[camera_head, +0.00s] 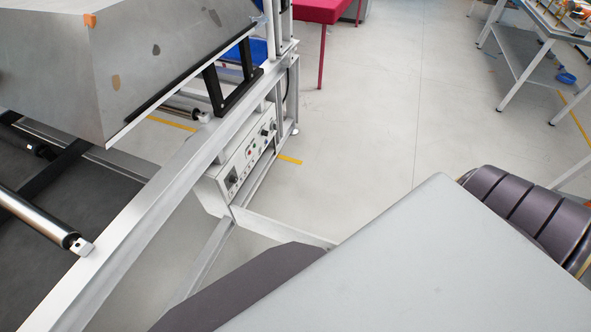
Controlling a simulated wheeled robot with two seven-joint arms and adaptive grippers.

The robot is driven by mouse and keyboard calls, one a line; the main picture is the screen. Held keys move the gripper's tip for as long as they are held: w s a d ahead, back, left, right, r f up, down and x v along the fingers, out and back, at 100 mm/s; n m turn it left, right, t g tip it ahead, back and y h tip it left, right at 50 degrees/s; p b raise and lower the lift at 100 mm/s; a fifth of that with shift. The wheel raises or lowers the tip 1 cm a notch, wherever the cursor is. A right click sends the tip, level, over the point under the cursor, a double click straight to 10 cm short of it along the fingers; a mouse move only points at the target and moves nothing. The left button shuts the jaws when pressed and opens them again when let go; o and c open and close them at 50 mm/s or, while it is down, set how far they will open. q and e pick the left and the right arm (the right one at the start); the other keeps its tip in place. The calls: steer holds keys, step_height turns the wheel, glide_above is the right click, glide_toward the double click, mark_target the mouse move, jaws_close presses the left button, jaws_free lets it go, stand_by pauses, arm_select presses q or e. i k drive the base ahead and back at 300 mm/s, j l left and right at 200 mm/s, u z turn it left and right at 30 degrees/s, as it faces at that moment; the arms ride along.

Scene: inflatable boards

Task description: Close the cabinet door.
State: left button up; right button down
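No cabinet or cabinet door can be made out in the head view. Neither of my grippers shows. The lower right of the picture is covered by a large pale grey surface with dark ribbed parts beside it, which may be part of my own body. It hides what lies behind it.
A metal-framed machine (160,201) with rollers and a grey metal hood (150,75) fills the left. Its control box (246,160) faces the floor. A red table (320,10) stands at the back, a white-framed workbench (525,55) at upper right. Open floor (390,110) lies between.

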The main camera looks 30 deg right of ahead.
mark_target(282, 233)
steer(key=z, duration=0.85)
steer(key=k, duration=0.05)
